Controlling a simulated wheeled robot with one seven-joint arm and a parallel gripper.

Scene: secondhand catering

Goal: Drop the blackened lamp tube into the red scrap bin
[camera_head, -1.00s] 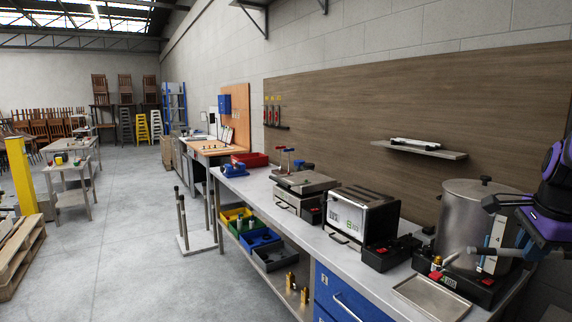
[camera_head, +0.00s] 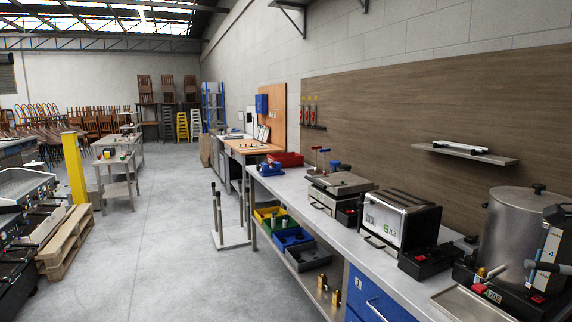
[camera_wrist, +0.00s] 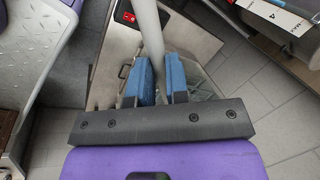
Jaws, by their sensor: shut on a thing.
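In the wrist view my gripper (camera_wrist: 160,92) has its blue finger pads closed around a pale grey tube (camera_wrist: 150,35). The tube runs up and out of the top of the picture. No blackening shows on the visible part, and its far end is out of sight. My gripper is not in the head view now. A red open bin (camera_head: 285,159) stands on the far part of the long grey bench, against the wall side. Its inside is mostly hidden from this angle.
On the bench (camera_head: 345,220) stand a steel urn (camera_head: 518,235), a toaster-like machine (camera_head: 402,217) and a flat-topped grill (camera_head: 340,186). Yellow, green and blue bins (camera_head: 292,237) sit on the shelf below. The floor aisle (camera_head: 170,240) is clear, with a pallet (camera_head: 65,240) at left.

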